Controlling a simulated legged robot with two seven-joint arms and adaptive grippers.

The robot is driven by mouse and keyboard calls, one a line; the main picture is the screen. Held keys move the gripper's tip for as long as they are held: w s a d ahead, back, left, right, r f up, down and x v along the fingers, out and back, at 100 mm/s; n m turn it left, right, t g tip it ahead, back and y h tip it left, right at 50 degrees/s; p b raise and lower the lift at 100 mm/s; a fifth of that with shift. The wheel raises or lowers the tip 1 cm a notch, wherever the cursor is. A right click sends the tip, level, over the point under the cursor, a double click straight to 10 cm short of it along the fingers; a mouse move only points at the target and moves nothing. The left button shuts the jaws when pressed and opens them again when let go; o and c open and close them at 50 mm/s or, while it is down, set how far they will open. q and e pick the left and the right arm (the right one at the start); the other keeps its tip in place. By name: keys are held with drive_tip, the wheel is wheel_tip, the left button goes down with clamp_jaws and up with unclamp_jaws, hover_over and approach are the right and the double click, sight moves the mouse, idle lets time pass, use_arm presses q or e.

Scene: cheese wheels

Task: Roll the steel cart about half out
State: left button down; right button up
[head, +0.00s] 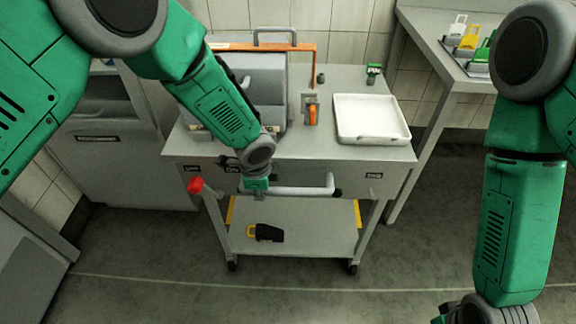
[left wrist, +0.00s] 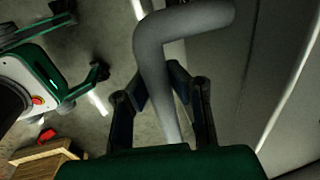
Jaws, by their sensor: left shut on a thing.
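The steel cart (head: 300,152) stands ahead of me, with a grey bar handle (head: 300,190) across its front. My left gripper (head: 255,188) is at the left part of that handle. In the left wrist view the two dark fingers of the left gripper (left wrist: 160,74) are shut around the bent grey handle (left wrist: 160,58).
On the cart top are a grey machine (head: 262,85) with an orange bar and a white tray (head: 370,118). A red knob (head: 195,185) sticks out at the front left. A dark object (head: 267,232) lies on the lower shelf. A side table (head: 425,45) stands right; a grey cabinet (head: 120,165) stands left. The floor in front is clear.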

use_arm(q)
drive_tip(key=shift+s+p, duration=0.6)
drive_tip(key=shift+s, duration=1.25)
drive_tip(key=c, duration=0.7)
unclamp_jaws()
wheel_tip(320, 180, up, 8)
drive_tip(key=s, duration=0.1)
drive_tip(key=s+a+f+n, duration=0.3)
drive_tip(key=s+a+n, duration=0.2)
drive_tip(key=s, duration=0.4)
drive_tip(key=s+a+f+n+g, duration=0.1)
drive_tip(key=s+a+f+n, duration=0.3)
drive_tip(key=s+a+n, duration=0.2)
drive_tip(key=s+a+f+n, duration=0.4)
drive_tip(key=s+a+n, duration=0.2)
drive_tip(key=s, duration=0.7)
drive_tip(key=shift+a+f+g, duration=0.1)
drive_tip(key=shift+a+g, duration=0.2)
drive_tip(key=shift+a, duration=1.05)
